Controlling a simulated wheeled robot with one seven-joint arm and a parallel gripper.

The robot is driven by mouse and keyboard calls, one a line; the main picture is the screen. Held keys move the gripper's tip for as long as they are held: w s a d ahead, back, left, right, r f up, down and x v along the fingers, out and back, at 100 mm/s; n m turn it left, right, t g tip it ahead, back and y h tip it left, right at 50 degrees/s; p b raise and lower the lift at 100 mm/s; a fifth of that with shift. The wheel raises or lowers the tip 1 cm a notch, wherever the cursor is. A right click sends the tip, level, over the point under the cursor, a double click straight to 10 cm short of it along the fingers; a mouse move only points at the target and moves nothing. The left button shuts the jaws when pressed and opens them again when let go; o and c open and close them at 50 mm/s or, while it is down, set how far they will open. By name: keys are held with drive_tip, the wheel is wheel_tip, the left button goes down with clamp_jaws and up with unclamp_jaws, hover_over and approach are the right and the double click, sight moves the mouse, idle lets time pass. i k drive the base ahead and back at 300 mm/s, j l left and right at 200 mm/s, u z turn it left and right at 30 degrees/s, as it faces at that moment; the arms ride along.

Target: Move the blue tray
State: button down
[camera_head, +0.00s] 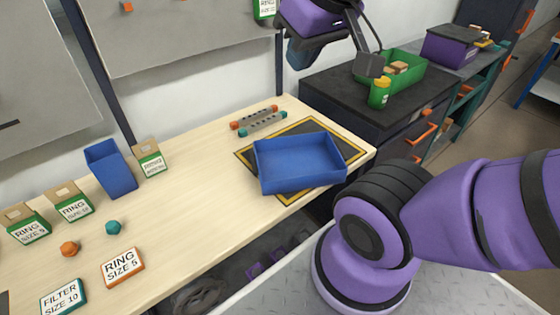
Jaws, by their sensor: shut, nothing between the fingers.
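The blue tray (300,180) is a shallow, open, empty tray near the right end of the wooden workbench. It rests on a dark square mat with a yellow border (353,153), set a little askew on it. My gripper (371,66) is at the top of the picture, beyond and above the tray, well apart from it. It looks shut and empty, near a green can with a yellow top (379,94); I cannot tell whether they touch.
A dark cabinet (325,84) behind the bench bears a green bin (412,78) with blocks. A purple bin (447,48) stands farther back. Two bars (258,120) lie behind the tray. A tall blue bin (110,170) and labelled boxes stand left. The bench's middle is clear.

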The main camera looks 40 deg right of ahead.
sight(285, 163)
drive_tip(key=l+u, duration=0.1)
drive_tip(key=l, duration=1.1)
drive_tip(key=k+l+u, duration=0.1)
drive_tip(key=l, duration=1.05)
drive_tip(key=u, duration=0.4)
drive_tip(key=l+u, duration=0.1)
drive_tip(key=u, duration=1.05)
drive_tip(key=k+l, duration=0.05)
drive_tip(key=k, duration=0.05)
